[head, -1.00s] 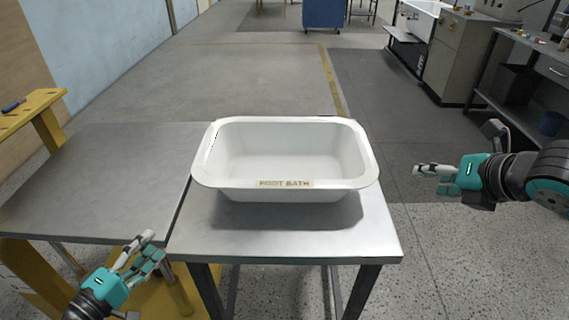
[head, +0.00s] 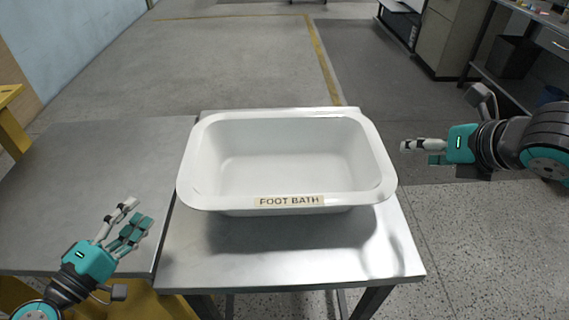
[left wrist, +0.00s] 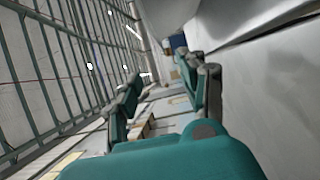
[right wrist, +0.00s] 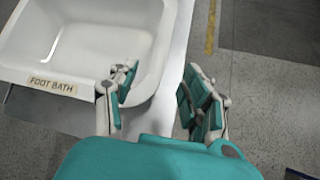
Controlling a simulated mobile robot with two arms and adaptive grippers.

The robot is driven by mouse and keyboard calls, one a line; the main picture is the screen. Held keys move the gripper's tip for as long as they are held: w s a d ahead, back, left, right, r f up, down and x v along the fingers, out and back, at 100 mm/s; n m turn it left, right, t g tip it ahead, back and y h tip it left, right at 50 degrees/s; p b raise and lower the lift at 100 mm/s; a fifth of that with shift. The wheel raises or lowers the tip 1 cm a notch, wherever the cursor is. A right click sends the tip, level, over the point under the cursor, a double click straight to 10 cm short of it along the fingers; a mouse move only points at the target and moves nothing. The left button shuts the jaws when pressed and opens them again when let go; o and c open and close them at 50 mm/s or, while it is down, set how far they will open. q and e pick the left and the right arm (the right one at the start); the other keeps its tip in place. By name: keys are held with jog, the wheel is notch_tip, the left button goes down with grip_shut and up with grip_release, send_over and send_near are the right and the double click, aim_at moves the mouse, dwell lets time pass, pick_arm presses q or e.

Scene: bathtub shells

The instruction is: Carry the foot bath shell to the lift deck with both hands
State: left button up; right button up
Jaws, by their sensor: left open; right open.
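The foot bath shell (head: 290,203) is a white rectangular tub with a wide rim and a "FOOT BATH" label on its near side. It sits upright on a grey metal table (head: 290,262) in the head view and shows at the upper left of the right wrist view (right wrist: 75,100). My left gripper (head: 130,220) is open and empty, to the left of and nearer than the shell. My right gripper (head: 422,152) is open, just right of the shell's right rim and apart from it. A lower grey surface with yellow framing (head: 90,190), possibly the lift deck, adjoins the table's left side.
A blue-white wall (head: 75,50) runs along the left. A grey cabinet (head: 447,38) and a workbench (head: 540,45) stand at the upper right. The floor beyond the table is open, with a yellow line (head: 322,60).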

aim_at(186, 156)
pick_arm(q)
jog(key=x, duration=1.7)
jog(key=shift+w+d+f, duration=0.1)
jog(key=shift+w+d, duration=0.1)
jog(key=shift+w, duration=0.05)
pick_arm(e)
jog(key=x, duration=1.7)
jog(key=shift+w+a+f, duration=0.15)
jog(key=shift+w+f, duration=0.05)
jog(key=shift+f, duration=0.05)
pick_arm(q)
jog(key=shift+c, duration=0.2)
pick_arm(e)
jog(key=shift+c, duration=0.3)
pick_arm(q)
grip_shut()
pick_arm(e)
jog(key=c, duration=0.9)
pick_arm(q)
jog(key=shift+d, duration=0.1)
pick_arm(e)
grip_shut()
pick_arm(q)
jog(key=shift+s, duration=0.1)
pick_arm(e)
jog(key=shift+a, duration=0.15)
